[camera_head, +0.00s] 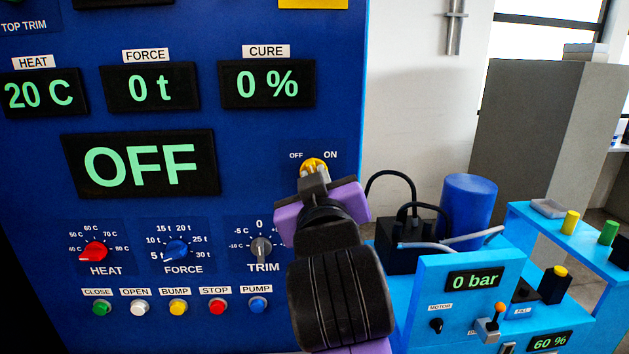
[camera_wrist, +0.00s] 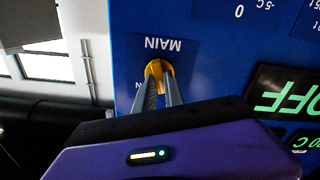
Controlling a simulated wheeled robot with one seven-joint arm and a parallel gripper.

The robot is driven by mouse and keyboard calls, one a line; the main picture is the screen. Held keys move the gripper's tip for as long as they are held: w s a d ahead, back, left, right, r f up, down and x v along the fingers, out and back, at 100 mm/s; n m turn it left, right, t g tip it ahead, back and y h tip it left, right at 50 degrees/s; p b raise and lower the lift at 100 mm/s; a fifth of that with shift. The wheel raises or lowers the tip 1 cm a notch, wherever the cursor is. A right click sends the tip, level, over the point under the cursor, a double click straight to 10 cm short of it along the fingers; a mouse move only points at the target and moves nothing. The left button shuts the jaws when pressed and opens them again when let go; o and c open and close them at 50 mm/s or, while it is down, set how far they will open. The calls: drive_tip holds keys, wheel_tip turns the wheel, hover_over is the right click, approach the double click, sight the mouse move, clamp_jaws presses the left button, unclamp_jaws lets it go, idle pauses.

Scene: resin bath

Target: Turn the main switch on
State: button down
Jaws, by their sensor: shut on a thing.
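The main switch (camera_head: 312,164) is a small yellow knob on the blue panel, with OFF marked at its left and ON at its right. My gripper (camera_head: 314,172) reaches up to it from below, and its fingers are shut on the knob. In the wrist view the yellow switch (camera_wrist: 158,70) sits between the two grey fingertips (camera_wrist: 159,80), beside an upside-down MAIN label. The fingers and wrist hide part of the knob, so its exact angle is hard to tell. The large display (camera_head: 140,165) reads OFF.
Below are the red HEAT (camera_head: 94,251), blue FORCE (camera_head: 176,250) and grey TRIM (camera_head: 262,248) knobs, the last close to my wrist. A row of push buttons (camera_head: 178,307) runs beneath. A light-blue pump unit (camera_head: 440,310) stands at the right.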

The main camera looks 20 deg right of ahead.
drive_tip(key=shift+d+f+m+b, duration=0.1)
drive_tip(key=shift+m+b, duration=1.15)
drive_tip(key=shift+m, duration=1.9)
drive_tip(key=shift+d+m+b, duration=0.1)
drive_tip(key=shift+m+b, duration=1.1)
drive_tip(key=shift+m, duration=1.95)
drive_tip(key=shift+s, duration=0.1)
drive_tip(key=c, duration=1.4)
unclamp_jaws()
drive_tip(key=shift+c, duration=0.2)
drive_tip(key=v, duration=0.7)
drive_tip(key=shift+s+b, duration=0.35)
drive_tip(key=shift+b, duration=0.05)
